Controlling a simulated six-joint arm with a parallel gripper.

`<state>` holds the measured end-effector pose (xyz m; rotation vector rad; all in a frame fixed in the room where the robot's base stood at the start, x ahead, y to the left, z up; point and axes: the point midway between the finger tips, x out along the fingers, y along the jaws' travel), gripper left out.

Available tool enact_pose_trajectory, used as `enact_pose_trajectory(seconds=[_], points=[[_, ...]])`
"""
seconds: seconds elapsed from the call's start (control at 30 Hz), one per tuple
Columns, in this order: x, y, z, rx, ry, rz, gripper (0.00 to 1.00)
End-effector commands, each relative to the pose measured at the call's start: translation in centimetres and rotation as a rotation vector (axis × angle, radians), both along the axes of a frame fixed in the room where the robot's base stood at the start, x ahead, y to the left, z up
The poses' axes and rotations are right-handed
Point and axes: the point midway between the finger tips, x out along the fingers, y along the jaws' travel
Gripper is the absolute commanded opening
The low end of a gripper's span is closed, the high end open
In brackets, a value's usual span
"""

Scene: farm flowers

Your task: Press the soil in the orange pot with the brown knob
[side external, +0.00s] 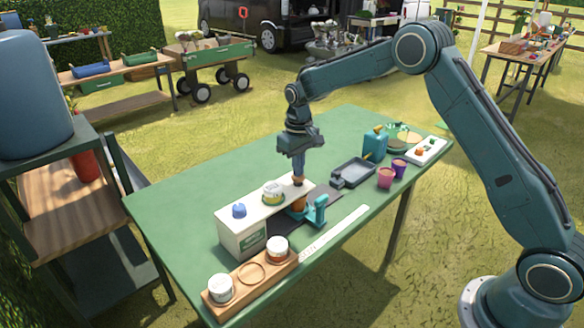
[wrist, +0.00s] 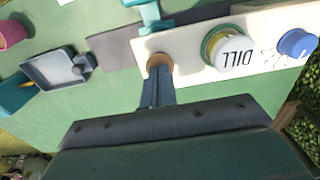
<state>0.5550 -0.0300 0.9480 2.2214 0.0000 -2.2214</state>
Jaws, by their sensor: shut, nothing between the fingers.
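The brown knob (side external: 297,180) is at the far right end of a long white box top. In the wrist view the round brown knob (wrist: 158,61) shows just beyond my fingertips. My gripper (side external: 298,176) points straight down and is shut with nothing in it. Its fingertips (wrist: 158,82) are at the knob, touching it or very close; I cannot tell which. The orange pot (side external: 299,204) sits beside the white box, just below the knob's end, partly hidden. Its soil cannot be made out.
On the white box (side external: 240,238) are a blue knob (side external: 239,211) and a DILL jar (side external: 272,190). A teal stand (side external: 319,209) is beside the pot. A wooden jar rack (side external: 250,288) lies in front; a grey tray (side external: 358,170) and small pots stand right. The table's left part is clear.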

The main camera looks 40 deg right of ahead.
Motion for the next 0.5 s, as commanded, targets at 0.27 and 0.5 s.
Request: enact_pose_trajectory(seconds=[0.27, 0.5], points=[[0.0, 0.0, 1.1, 0.0, -0.001, 0.0, 0.0], [0.0, 0.0, 2.2, 0.0, -0.001, 0.0, 0.0]])
